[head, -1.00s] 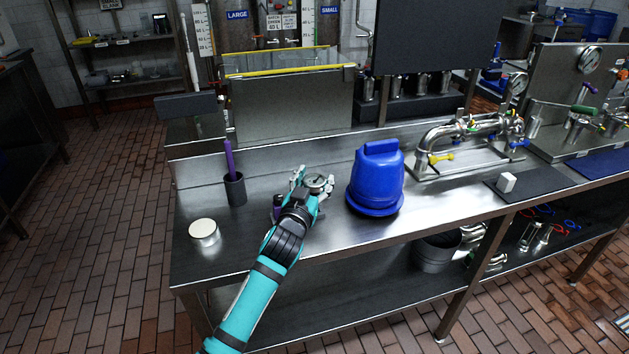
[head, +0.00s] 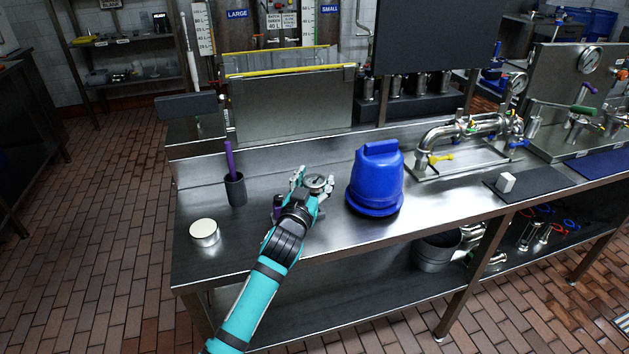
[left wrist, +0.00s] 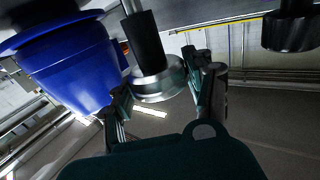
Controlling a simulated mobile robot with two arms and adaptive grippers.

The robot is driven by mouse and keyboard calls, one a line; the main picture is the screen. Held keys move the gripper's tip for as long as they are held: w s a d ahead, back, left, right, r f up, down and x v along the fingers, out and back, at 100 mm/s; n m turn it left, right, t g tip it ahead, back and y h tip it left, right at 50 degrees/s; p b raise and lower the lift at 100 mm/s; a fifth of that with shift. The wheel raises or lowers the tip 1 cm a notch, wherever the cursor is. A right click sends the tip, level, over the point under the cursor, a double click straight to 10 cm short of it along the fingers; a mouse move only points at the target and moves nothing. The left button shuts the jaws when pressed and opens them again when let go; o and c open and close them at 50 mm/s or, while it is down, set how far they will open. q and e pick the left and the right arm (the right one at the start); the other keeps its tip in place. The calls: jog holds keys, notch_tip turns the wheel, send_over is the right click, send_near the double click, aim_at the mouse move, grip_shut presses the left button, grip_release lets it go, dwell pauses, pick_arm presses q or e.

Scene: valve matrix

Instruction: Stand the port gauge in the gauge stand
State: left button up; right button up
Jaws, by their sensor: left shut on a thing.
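My left gripper (head: 315,185) is shut on the port gauge (head: 317,181), whose round metal head shows between the fingers above the bench. In the left wrist view the gauge's metal disc (left wrist: 158,84) sits between the fingers (left wrist: 162,90), with a black sleeve and a bright rod beyond it. A dark cup (head: 236,191) with a purple stick stands left of the gripper. I cannot tell for certain which of these is the gauge stand. My right gripper is not in view.
A blue bucket-shaped container (head: 376,180) stands close right of the gripper. The bench between cup and gripper is mostly clear.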

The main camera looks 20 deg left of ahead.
pick_arm(q)
jog(key=shift+f+b, duration=0.95)
jog(key=shift+f, duration=0.25)
jog(key=shift+r+p, duration=0.8)
jog(key=shift+p, duration=0.1)
jog(key=shift+p, duration=0.45)
dwell(1.2)
jog(key=shift+f+b, duration=0.6)
jog(key=shift+f, duration=0.25)
jog(key=o, duration=1.3)
jog(key=shift+c, duration=0.2)
jog(key=shift+f, duration=0.1)
